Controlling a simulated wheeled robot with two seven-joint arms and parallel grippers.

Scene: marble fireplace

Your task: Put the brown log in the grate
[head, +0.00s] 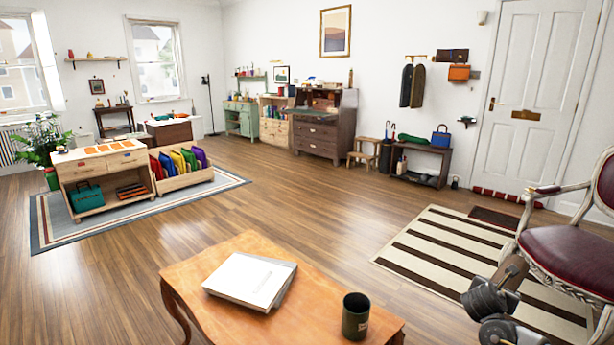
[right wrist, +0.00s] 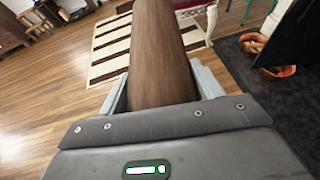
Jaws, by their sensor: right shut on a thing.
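The brown log (right wrist: 158,45) is a thick wooden cylinder in the right wrist view, pointing away from me. My right gripper (right wrist: 160,92) is shut on it, one finger on each side. In the head view the log (head: 514,270) shows at the lower right, held above the floor beside the armchair by my right gripper (head: 508,278). The grate cannot be made out in either view. My left gripper is not in view.
A red-seated armchair (head: 573,245) stands at the right edge, close to my right arm. A wooden table (head: 200,262) with papers (head: 250,280) and a dark cup (head: 356,316) is in front. A dark mat (right wrist: 250,80) with orange-brown objects (right wrist: 277,70) lies right of the log.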

